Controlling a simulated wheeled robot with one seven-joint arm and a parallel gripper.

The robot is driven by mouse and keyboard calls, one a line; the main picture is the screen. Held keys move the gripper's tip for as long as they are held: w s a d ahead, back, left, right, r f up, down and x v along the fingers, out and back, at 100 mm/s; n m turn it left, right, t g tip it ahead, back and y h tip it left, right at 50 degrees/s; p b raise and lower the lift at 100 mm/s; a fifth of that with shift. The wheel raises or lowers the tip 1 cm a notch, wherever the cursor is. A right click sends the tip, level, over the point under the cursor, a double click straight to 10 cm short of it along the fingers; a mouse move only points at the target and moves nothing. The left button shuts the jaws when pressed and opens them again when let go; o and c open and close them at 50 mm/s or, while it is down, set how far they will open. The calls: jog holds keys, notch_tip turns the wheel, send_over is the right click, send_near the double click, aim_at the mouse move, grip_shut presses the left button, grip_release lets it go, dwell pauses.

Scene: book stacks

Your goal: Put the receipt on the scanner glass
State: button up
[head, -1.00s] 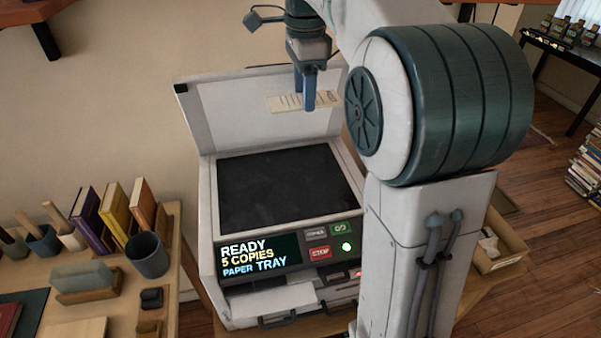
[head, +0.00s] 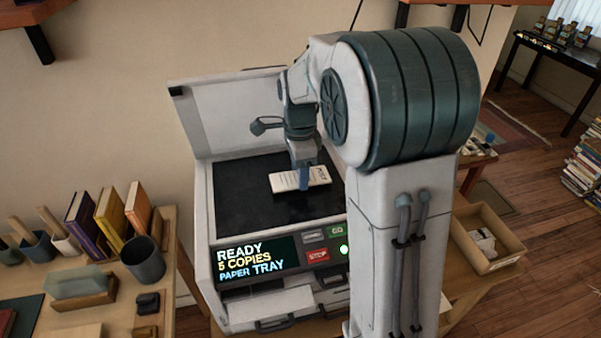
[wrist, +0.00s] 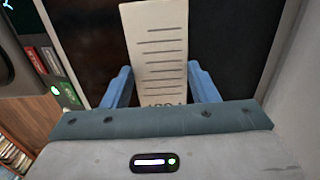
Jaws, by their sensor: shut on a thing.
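The receipt (head: 287,181) is a cream paper strip with dark printed lines. It is over the dark scanner glass (head: 235,200) of the copier, and I cannot tell whether it touches the glass. My gripper (head: 304,184) is shut on the receipt from above. In the wrist view the receipt (wrist: 158,45) runs between the two blue fingers of my gripper (wrist: 163,88), with the scanner glass (wrist: 225,40) dark behind it. The copier lid (head: 215,110) stands open behind the glass.
The copier's control panel (head: 322,246) has a lit display reading "READY 5 COPIES PAPER TRAY". A desk with books (head: 110,215) and a dark cup (head: 143,258) stands at the left. An open box (head: 485,262) is at the right.

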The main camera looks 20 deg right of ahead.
jog(key=shift+f, duration=0.6)
jog(key=shift+f, duration=0.25)
jog(key=o, duration=0.9)
jog(key=shift+r, duration=0.1)
jog(key=shift+o, duration=0.2)
notch_tip(320, 180, up, 12)
jog(key=s+f+n+t, duration=0.1)
jog(key=s+f+n, duration=0.2)
jog(key=s+n, duration=0.6)
jog(key=s+f+n+t, duration=0.2)
jog(key=s+f+n, duration=0.2)
jog(key=s+n, duration=0.5)
jog(key=s, duration=0.3)
jog(key=shift+f, duration=0.15)
